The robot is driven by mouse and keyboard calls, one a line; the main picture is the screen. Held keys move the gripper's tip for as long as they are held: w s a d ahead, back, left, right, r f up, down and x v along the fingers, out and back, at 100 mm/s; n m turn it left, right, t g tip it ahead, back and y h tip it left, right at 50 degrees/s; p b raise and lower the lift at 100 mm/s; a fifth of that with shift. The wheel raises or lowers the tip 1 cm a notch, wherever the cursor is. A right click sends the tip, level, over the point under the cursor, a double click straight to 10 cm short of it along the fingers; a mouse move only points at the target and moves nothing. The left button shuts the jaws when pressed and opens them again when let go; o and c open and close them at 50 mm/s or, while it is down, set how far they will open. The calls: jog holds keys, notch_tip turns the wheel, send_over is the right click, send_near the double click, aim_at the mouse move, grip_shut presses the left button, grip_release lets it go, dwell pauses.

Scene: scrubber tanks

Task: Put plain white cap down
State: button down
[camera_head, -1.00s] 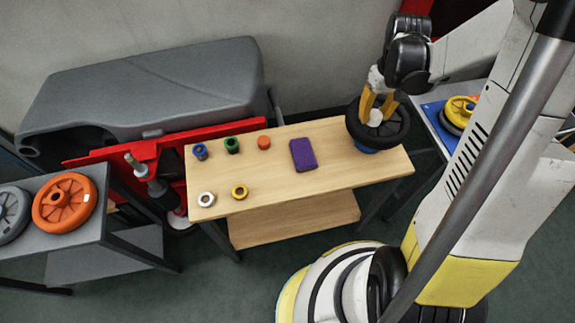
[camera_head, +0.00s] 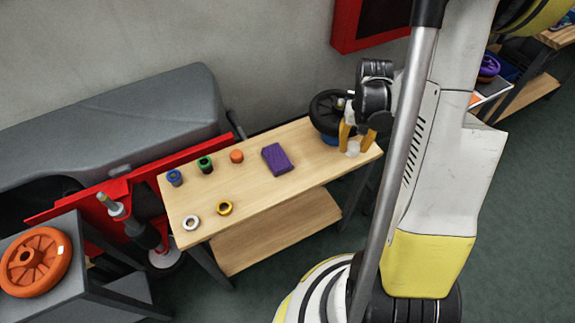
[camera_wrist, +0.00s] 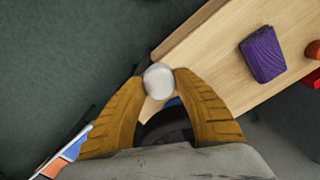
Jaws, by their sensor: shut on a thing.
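My gripper (camera_head: 354,150) is shut on the plain white cap (camera_head: 352,148). In the wrist view the round white cap (camera_wrist: 158,81) sits between the two yellow fingertips. Below it show the corner of the wooden table (camera_wrist: 215,65) and dark floor. In the head view the cap is at the right end of the wooden table (camera_head: 315,165), in front of the black wheel (camera_head: 327,108). I cannot tell whether the cap touches the tabletop.
A purple block (camera_head: 277,159) lies left of my gripper. Blue (camera_head: 174,177), green (camera_head: 205,164) and orange (camera_head: 236,156) pieces stand along the back. The tabletop between block and gripper is clear.

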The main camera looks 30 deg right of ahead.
jog(key=b, duration=0.4)
send_over(314, 169)
notch_tip(314, 169, down, 7)
jog(key=shift+r, duration=0.2)
jog(key=shift+f+b, duration=0.8)
jog(key=shift+f, duration=1.05)
jog(key=shift+f, duration=0.25)
jog(key=c, duration=1)
grip_release()
jog(key=shift+r, duration=0.1)
